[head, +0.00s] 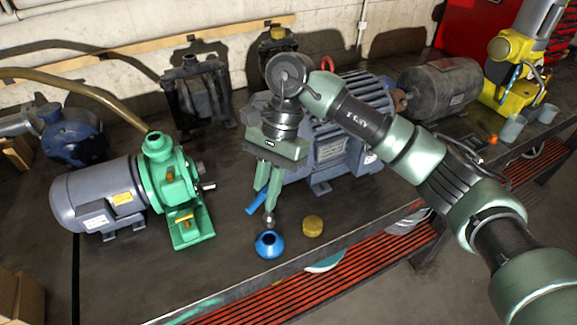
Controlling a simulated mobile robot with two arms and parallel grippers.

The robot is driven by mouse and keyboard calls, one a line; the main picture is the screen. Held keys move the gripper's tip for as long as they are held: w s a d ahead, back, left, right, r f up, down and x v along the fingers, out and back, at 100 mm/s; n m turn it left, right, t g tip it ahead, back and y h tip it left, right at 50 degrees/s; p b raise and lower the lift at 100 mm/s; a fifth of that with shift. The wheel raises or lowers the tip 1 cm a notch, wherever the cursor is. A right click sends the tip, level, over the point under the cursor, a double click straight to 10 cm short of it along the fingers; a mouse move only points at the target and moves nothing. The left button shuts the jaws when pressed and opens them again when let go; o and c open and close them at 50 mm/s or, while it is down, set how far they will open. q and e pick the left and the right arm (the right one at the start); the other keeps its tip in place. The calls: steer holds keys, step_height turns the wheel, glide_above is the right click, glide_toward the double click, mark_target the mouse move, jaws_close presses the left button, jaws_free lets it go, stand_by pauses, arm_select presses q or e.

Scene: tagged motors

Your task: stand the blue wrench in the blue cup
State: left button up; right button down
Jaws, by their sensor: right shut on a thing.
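My right gripper (268,189) points down over the bench and is shut on the wrench (270,217). The wrench's grey metal lower end shows below the fingers, roughly upright; its upper part is hidden by them. The blue cup (269,245) is a small round vessel with a dark opening, near the bench's front edge. The wrench's end appears just above or at the cup's mouth; I cannot tell if it is inside. A blue strip (256,204) shows just left of the wrench; I cannot tell whether it belongs to it. My left gripper is not in view.
A yellow round piece (313,226) sits just right of the cup. A green pump (175,190) with a grey motor (97,196) stands to the left. A large blue-grey motor (345,140) stands behind my gripper. Bare bench top lies left of the cup.

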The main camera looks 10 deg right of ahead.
mark_target(267, 219)
steer(key=shift+s+a+f, duration=0.2)
steer(key=shift+f, duration=0.15)
steer(key=shift+f+b, duration=0.5)
steer(key=shift+f, duration=1.6)
steer(key=shift+f+b, duration=1.9)
steer(key=shift+b, duration=0.45)
steer(key=c, duration=1.3)
jaws_free()
steer(key=shift+r, duration=0.1)
steer(key=shift+r+p, duration=0.6)
steer(key=shift+r, duration=2.35)
